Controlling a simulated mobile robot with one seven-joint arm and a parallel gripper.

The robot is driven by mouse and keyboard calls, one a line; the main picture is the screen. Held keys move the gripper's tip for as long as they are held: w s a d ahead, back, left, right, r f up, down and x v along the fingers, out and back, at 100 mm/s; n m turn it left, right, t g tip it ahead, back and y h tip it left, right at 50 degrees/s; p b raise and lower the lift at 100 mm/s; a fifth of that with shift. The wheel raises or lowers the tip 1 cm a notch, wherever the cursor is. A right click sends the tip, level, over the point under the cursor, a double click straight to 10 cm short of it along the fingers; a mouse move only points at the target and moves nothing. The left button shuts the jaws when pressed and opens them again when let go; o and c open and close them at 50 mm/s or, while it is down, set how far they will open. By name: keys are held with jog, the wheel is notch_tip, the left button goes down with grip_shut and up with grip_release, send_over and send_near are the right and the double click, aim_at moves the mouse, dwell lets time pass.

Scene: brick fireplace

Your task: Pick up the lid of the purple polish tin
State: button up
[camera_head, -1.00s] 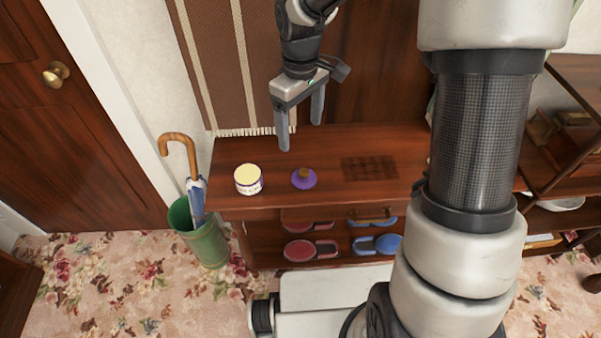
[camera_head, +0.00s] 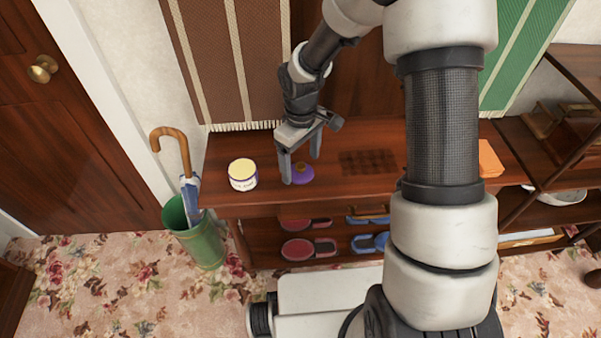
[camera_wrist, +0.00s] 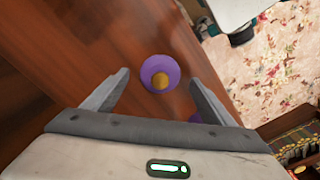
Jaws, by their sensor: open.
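The purple lid (camera_head: 303,175) is a round disc with a tan-brown knob (camera_head: 303,167), lying on the wooden bench top. The tin (camera_head: 243,181) stands upright to its left, with a cream top and a pale, purple-edged label. My gripper (camera_head: 301,170) is open, pointing down around or just above the lid; the exact height is hard to tell. In the wrist view, the lid (camera_wrist: 151,64) shows centred just beyond my open fingertips (camera_wrist: 160,78), with nothing held. A second purple patch, partly hidden by my right finger there, cannot be identified.
A dark slatted patch (camera_head: 368,161) and an orange block (camera_head: 489,159) are on the bench to the right. A green bin (camera_head: 196,231) with an umbrella stands left. Cloths hang behind the bench.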

jog(key=shift+a+f, duration=0.1)
jog(key=shift+f, duration=0.75)
jog(key=shift+c, duration=0.3)
jog(key=c, duration=1.1)
jog(key=shift+o, duration=0.2)
jog(key=shift+r, duration=0.2)
